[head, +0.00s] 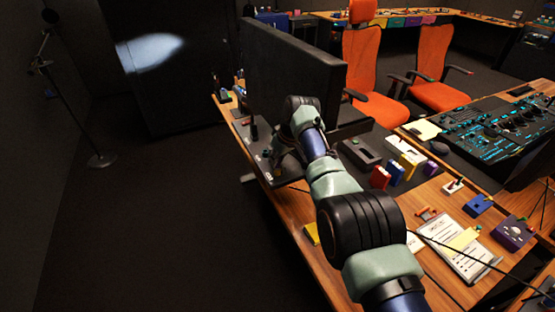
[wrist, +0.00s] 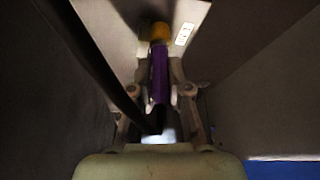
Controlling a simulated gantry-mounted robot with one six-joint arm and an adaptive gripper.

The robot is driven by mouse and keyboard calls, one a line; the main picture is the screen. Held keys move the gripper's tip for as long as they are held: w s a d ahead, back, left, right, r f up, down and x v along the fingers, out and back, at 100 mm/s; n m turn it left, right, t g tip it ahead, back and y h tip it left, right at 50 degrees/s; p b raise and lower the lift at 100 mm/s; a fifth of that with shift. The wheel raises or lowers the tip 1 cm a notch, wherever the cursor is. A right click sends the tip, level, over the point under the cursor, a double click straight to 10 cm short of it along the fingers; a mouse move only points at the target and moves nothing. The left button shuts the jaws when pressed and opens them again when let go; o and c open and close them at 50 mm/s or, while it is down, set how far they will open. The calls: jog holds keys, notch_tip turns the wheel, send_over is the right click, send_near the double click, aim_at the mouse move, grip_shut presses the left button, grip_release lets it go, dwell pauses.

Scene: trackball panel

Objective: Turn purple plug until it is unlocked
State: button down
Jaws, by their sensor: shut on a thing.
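The purple plug (wrist: 158,72) is in the wrist view, a narrow upright shape between my two fingers. A yellow-orange piece (wrist: 160,32) is at its far end, against a pale surface. My gripper (wrist: 160,88) is shut on the plug, with one finger on each side. A thick black cable (wrist: 95,68) runs from the upper left down to the plug's near end. In the head view my arm reaches over the desk to a dark panel (head: 264,162) beside the monitor. The plug cannot be made out there. I cannot tell the plug's lock state.
A large black monitor (head: 290,85) stands close behind my arm. The wooden desk (head: 303,215) holds colored boxes, a clipboard (head: 462,250) and a console (head: 500,130) to the right. Dark walls flank the plug in the wrist view. Open floor lies left of the desk.

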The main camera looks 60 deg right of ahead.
jog(key=shift+f, duration=0.1)
jog(key=c, duration=1)
grip_release()
jog(key=shift+s+r, duration=0.1)
jog(key=shift+r, duration=0.3)
jog(key=v, duration=1.1)
jog(key=shift+s+r, duration=0.15)
